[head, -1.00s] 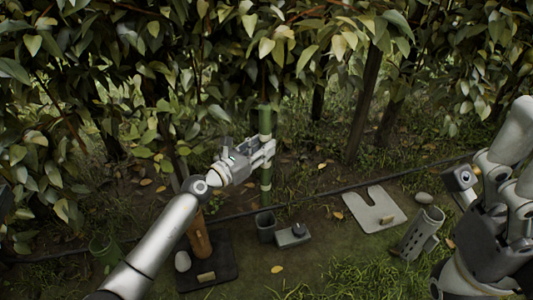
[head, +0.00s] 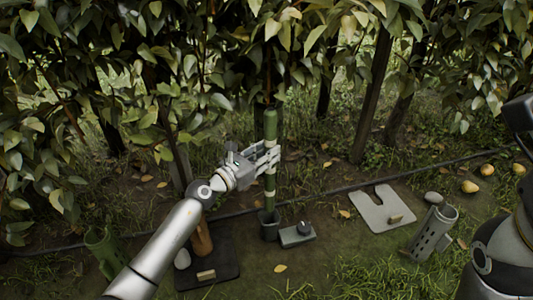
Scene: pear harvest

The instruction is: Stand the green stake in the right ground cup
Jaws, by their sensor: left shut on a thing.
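The green stake (head: 270,127) stands near upright at the middle of the head view, with pale bands along it. My left gripper (head: 269,158) is shut on its middle. The stake's lower end meets the mouth of a dark grey cup (head: 269,228) on the ground. It looks to be just inside the rim, but how deep it sits is hidden. My right arm shows only in part at the right edge, with no gripper fingers seen.
A grey block (head: 297,235) with a knob is beside the cup. A dark mat (head: 222,262), pale notched board (head: 377,216), slotted grey tube (head: 433,234) and green container (head: 104,250) lie around. Pears (head: 487,170) lie at right. Leafy branches hang above.

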